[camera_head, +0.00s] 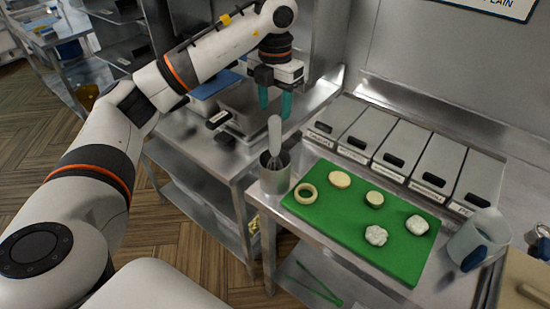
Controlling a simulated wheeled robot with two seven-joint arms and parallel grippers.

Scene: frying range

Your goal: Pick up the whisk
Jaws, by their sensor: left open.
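The whisk (274,136) stands upright in a metal cup (268,181) at the left front corner of the steel counter. Its pale handle points up and its wires sit inside the cup, partly hidden by the rim. My left gripper (275,103) hangs just above the top of the handle, with its teal fingers pointing down and apart. It is empty, and I cannot tell whether the handle tip lies between the fingers. My right gripper is out of view.
A green board (335,239) with several pale round pieces lies right of the cup. Lidded bins (410,148) line the counter's back. A clear jug (478,239) stands at the right. Green tongs (319,285) lie on the lower shelf.

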